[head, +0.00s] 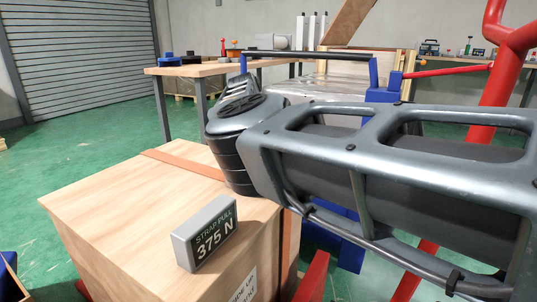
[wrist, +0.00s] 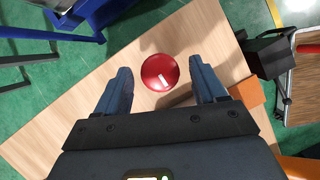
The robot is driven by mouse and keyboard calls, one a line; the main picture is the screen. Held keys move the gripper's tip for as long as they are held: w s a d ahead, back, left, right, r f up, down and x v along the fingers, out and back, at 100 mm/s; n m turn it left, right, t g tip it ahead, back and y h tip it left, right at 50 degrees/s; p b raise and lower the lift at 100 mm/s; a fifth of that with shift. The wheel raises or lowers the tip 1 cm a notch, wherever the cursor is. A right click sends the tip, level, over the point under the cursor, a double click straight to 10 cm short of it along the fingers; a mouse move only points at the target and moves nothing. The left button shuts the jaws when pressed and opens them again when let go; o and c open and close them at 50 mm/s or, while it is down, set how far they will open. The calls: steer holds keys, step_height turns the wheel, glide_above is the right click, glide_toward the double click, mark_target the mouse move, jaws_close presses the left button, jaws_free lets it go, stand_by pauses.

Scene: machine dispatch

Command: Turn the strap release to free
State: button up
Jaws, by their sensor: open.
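A round red knob (wrist: 159,72) with a short white mark shows in the wrist view, over a pale wooden top (wrist: 60,125). I cannot tell for sure that it is the strap release. My gripper (wrist: 161,75) is open, with one finger on each side of the knob and a gap to both. Its height above the knob is unclear. In the head view, a wooden crate (head: 110,210) has an orange strap (head: 185,165) across it and a grey display (head: 206,233) reading "STRAP PULL 375 N". My arm hides part of the crate top, and no fingers show there.
In the wrist view, a black box (wrist: 265,55) and an orange piece (wrist: 250,92) are to the right, and a blue frame (wrist: 75,22) is at upper left. A workbench (head: 195,70) and red tubing (head: 495,80) stand beyond. Green floor (head: 75,150) is open at left.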

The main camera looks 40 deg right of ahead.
steer(key=shift+c, duration=0.5)
steer(key=c, duration=0.9)
